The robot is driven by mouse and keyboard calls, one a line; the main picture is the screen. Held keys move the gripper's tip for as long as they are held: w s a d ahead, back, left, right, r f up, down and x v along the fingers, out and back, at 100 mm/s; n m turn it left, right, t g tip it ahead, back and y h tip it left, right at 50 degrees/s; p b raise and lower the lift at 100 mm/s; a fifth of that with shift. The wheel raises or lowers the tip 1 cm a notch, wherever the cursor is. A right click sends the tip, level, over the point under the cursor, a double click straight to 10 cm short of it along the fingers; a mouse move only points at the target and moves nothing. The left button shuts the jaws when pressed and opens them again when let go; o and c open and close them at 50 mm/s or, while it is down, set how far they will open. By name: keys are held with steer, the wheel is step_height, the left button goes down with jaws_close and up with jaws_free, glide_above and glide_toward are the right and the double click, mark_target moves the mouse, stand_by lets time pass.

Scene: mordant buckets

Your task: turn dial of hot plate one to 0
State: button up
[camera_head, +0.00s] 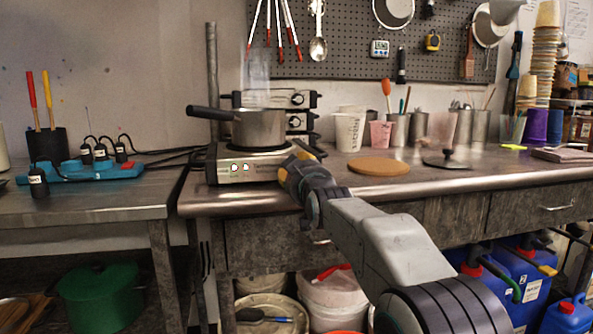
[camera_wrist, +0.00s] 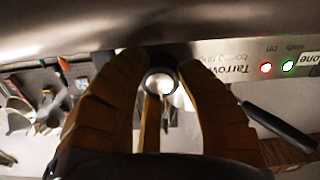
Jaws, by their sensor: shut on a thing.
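Hot plate one (camera_head: 215,172) stands at the left front of the steel bench, with its front panel facing me. A grey pot (camera_head: 262,130) sits on top of it. In the wrist view the panel (camera_wrist: 215,52) appears upside down, with part of the word "one" at the right edge. The dial (camera_wrist: 160,82) shows as a round, pale-faced knob between my fingers. My gripper (camera_head: 293,166), also in the wrist view (camera_wrist: 158,72), is shut on the dial. The dial is hidden by my gripper in the head view. I cannot read its setting.
A red light (camera_wrist: 265,68) and a green light (camera_wrist: 288,65) glow on the panel. The pot's black handle (camera_head: 211,113) points left. A cork mat (camera_head: 379,166) lies to the right. More hot plates (camera_head: 301,99) stand behind.

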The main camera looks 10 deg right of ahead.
steer(key=n, duration=0.3)
steer(key=shift+n, duration=2.1)
steer(key=shift+r, duration=0.1)
steer(key=o, duration=0.9)
steer(key=s, duration=1.2)
